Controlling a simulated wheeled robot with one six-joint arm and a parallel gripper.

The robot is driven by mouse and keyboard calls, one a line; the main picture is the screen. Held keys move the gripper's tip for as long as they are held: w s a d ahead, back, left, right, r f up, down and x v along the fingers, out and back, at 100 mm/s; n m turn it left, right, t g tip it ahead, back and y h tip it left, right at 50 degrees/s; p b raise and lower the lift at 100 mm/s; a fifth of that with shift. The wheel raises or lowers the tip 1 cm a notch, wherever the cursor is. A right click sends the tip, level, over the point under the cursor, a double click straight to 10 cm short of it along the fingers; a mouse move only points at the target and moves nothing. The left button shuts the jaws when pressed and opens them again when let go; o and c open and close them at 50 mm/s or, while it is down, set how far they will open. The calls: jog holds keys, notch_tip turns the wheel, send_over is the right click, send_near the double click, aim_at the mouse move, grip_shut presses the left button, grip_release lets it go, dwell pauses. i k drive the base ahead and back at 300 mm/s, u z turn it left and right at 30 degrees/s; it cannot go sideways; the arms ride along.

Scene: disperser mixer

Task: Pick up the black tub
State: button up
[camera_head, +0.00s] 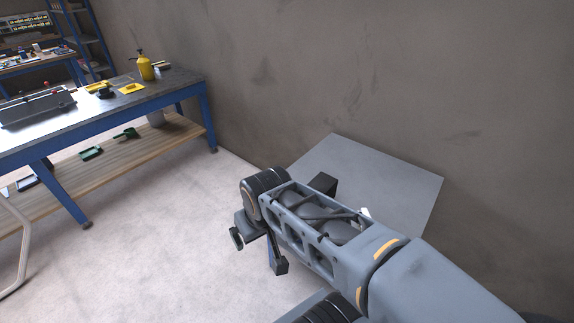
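My gripper (259,252) hangs at the end of my arm, left of the grey tabletop's near left side, over the pale floor in the picture. Its two dark fingers stand apart, with nothing seen between them. A black boxy shape (323,183) shows just behind my arm, against the grey tabletop (395,180). My arm hides its lower part, so I cannot tell for sure that it is the black tub. A small dark object (105,93) lies on the blue workbench, too small to make out.
The blue workbench (170,83) at the left carries a yellow can (145,66), yellow items and a grey toolbox (37,107). Green items lie on its lower shelf (140,150). A wall stands behind the grey tabletop. The floor (150,240) between is clear.

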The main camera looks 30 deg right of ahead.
aim_at(325, 184)
jog(key=u, duration=0.7)
jog(key=i, duration=1.8)
jog(key=z, duration=2.85)
